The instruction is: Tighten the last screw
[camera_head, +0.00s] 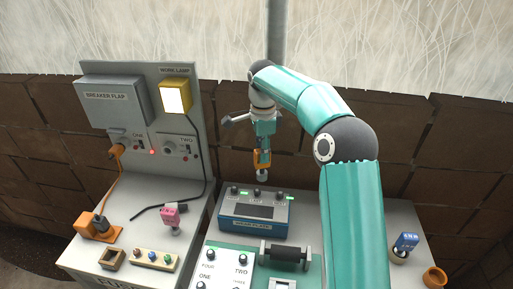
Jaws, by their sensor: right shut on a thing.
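My right gripper (263,152) is shut on an orange tool with a grey cylindrical lower end (262,175). It holds this tool upright above the blue work plate box (254,226). The tool's lower end appears a little above the box's top and apart from it. Several small dark screw-like heads (257,193) sit along the box's back edge, with small green lights beside them. I cannot tell how deep each one sits. My left gripper is out of view.
A panel with a breaker flap (110,101) and a lit work lamp (175,98) stands at left. A pink-headed item (170,217), a wooden rack (139,260) and an orange socket (100,230) are on the left bench. A blue-headed item (405,243) stands at right.

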